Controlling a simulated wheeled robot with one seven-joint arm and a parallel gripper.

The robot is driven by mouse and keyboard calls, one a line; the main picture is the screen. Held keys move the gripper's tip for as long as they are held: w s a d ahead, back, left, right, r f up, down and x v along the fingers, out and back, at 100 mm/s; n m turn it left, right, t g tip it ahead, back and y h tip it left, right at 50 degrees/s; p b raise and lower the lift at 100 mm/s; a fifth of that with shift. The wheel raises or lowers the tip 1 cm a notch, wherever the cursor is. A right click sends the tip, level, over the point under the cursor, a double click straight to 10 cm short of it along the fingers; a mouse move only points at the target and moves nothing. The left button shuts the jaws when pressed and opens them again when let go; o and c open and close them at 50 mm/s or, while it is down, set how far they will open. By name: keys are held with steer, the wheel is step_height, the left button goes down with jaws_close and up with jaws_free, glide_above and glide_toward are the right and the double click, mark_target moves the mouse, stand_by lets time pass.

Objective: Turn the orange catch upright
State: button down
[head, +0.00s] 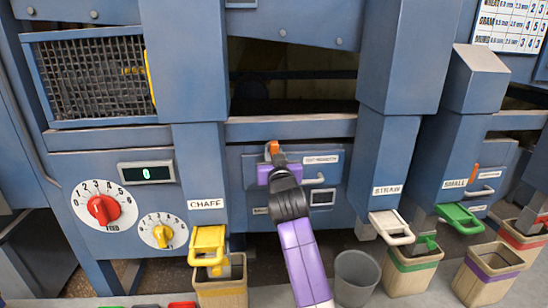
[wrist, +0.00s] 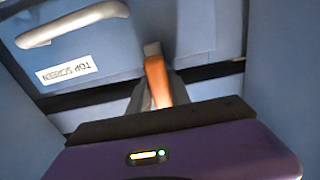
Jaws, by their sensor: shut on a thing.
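The orange catch (head: 273,147) is on the blue front between the CHAFF and STRAW chutes, left of a white label. In the head view its visible end stands close to upright, with my gripper (head: 274,161) over its lower part. In the wrist view the catch (wrist: 157,82) lies between the grey fingers of my gripper (wrist: 158,98), which are shut on it. It looks slightly tilted there. The part inside the jaws is hidden, so I cannot tell its exact angle.
A screen drawer (wrist: 105,50) with a pale handle (head: 313,181) is beside the catch. The CHAFF chute (head: 205,170) and STRAW chute (head: 388,160) flank it. Another orange catch (head: 473,174) is at right. A grey bin (head: 355,278) stands below. Red and yellow dials are at left.

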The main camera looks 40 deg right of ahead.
steer(key=shift+f, duration=0.1)
steer(key=c, duration=1.2)
jaws_free()
steer(key=v, duration=0.7)
steer(key=shift+s+a, duration=0.25)
steer(key=shift+s, duration=0.05)
